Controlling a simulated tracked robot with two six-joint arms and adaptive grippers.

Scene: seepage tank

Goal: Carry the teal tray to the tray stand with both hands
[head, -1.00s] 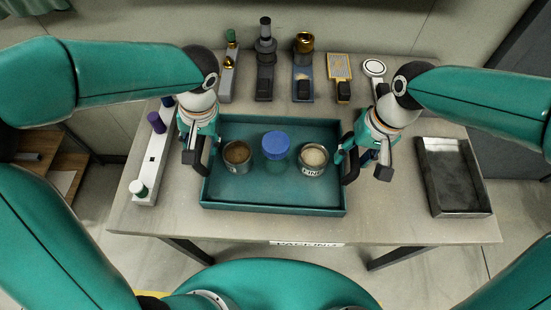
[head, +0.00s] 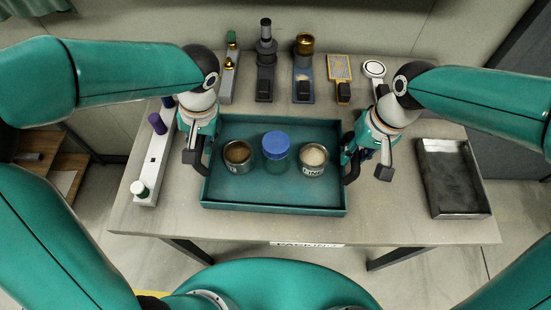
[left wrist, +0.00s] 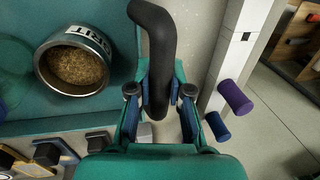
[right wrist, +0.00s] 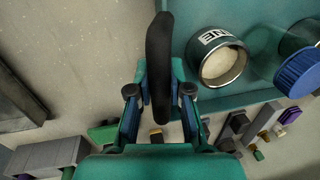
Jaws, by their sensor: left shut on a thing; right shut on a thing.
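The teal tray (head: 275,193) is on or just above the table; I cannot tell if there is a gap. It holds a grit tin (head: 237,168), a blue-lidded jar (head: 275,158) and a tin labelled FINE (head: 313,172), all upright. My left gripper (head: 203,158) is shut on the tray's left black handle, which runs between its fingers in the left wrist view (left wrist: 155,45). My right gripper (head: 350,163) is shut on the right black handle, seen in the right wrist view (right wrist: 158,60). I cannot make out a tray stand.
A grey metal pan (head: 453,180) lies right of the tray. A white rack (head: 153,165) with coloured-capped pieces stands at the left. Several small devices (head: 303,85) line the table's back. The table front (head: 230,225) is clear.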

